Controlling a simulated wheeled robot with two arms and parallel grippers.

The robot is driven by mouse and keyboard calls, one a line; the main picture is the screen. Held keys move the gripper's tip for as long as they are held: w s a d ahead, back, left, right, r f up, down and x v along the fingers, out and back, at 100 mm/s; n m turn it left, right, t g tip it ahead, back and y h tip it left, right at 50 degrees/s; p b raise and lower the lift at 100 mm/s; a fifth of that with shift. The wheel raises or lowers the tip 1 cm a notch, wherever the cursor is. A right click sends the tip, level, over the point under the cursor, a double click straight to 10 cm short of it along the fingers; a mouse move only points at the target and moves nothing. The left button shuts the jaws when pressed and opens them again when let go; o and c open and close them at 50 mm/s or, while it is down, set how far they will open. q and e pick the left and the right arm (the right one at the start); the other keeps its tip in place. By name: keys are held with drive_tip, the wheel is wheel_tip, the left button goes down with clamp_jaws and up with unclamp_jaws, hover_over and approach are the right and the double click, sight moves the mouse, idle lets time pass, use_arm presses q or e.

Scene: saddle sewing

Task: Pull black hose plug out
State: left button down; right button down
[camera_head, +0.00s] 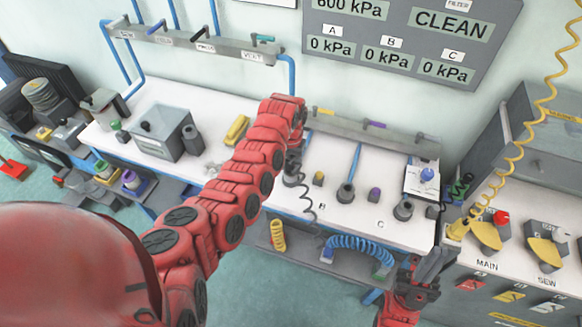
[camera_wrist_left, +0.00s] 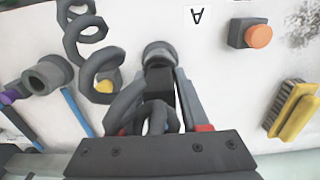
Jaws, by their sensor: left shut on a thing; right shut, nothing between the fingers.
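The black hose plug (camera_wrist_left: 159,78) is between the fingers of my left gripper (camera_wrist_left: 165,88) in the left wrist view. A round grey socket (camera_wrist_left: 158,50) is at the plug's far end, near the label A. I cannot tell whether the plug is still seated in it. The black coiled hose (camera_wrist_left: 90,45) loops beside the gripper and also hangs over the bench in the head view (camera_head: 308,200). In the head view my left gripper (camera_head: 293,168) is over the bench, largely hidden by its red arm. My right gripper (camera_head: 432,262) is shut and empty by the bench's front right corner.
A blue coiled hose (camera_head: 360,250) hangs below the front edge. A yellow brush (camera_wrist_left: 292,112) and an orange button (camera_wrist_left: 258,36) are right in the wrist view. A yellow coiled hose (camera_head: 520,130) hangs at right.

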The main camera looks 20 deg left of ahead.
sight(291, 158)
use_arm(q)
drive_tip(key=shift+r, duration=0.1)
drive_tip(key=shift+r, duration=0.1)
drive_tip(key=shift+r+p, duration=0.4)
drive_tip(key=shift+r, duration=0.25)
drive_tip(key=shift+r+p, duration=0.6)
drive_tip(key=shift+r, duration=0.85)
drive_tip(key=shift+r, duration=0.1)
drive_tip(key=shift+r, duration=0.85)
drive_tip(key=shift+r+p, duration=0.3)
drive_tip(key=shift+r, duration=0.8)
